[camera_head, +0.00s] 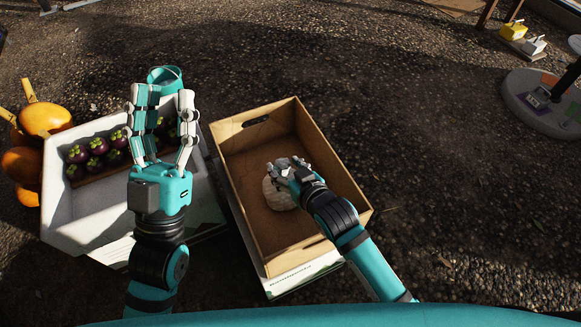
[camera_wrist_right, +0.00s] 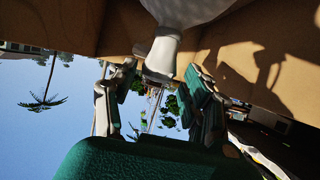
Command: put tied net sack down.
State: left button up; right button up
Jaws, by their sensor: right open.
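The white tied net sack (camera_head: 276,195) rests on the floor of the cardboard crate (camera_head: 236,190). My right gripper (camera_head: 285,171) is down inside the crate at the sack and partly covers it. In the right wrist view, the sack's pale body (camera_wrist_right: 190,10) and its narrow tied neck (camera_wrist_right: 163,50) are close to my right gripper (camera_wrist_right: 150,95), whose fingers stand apart. I cannot tell whether they touch the neck. My left gripper (camera_head: 164,98) is open above the white crate of fruit, with its fingers apart.
The white crate (camera_head: 75,225) holds dark purple mangosteens (camera_head: 97,145). Orange fruits (camera_head: 45,118) are left of it. A grey round base (camera_head: 545,103) stands at right. The gravel between is clear.

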jog(key=shift+p+v, duration=0.3)
jog(key=shift+v, duration=0.75)
jog(key=shift+s+r, duration=0.1)
jog(key=shift+r, duration=0.15)
pick_arm(q)
jog(key=w+f+g, duration=0.1)
jog(key=w+f+g+y, duration=0.1)
jog(key=w+f, duration=0.1)
jog(key=shift+d+f+g, duration=0.1)
jog(key=shift+d+g, duration=0.1)
jog(key=shift+g, duration=0.1)
pick_arm(e)
jog(key=s+d+r+t, duration=0.2)
jog(key=d+r+t, duration=0.1)
jog(key=r, duration=0.6)
jog(key=s+d+r+m+t, duration=0.1)
jog(key=s+d+r+t, duration=0.2)
jog(key=r, duration=0.7)
jog(key=s+d+r+m+t, duration=0.1)
jog(key=d+r+t, duration=0.4)
jog(key=r, duration=0.5)
jog(key=shift+s+t+y, duration=0.4)
jog(key=shift+s+t, duration=0.2)
jog(key=shift+s, duration=0.25)
pick_arm(q)
jog(key=shift+s, duration=0.1)
pick_arm(e)
jog(key=shift+a, duration=0.1)
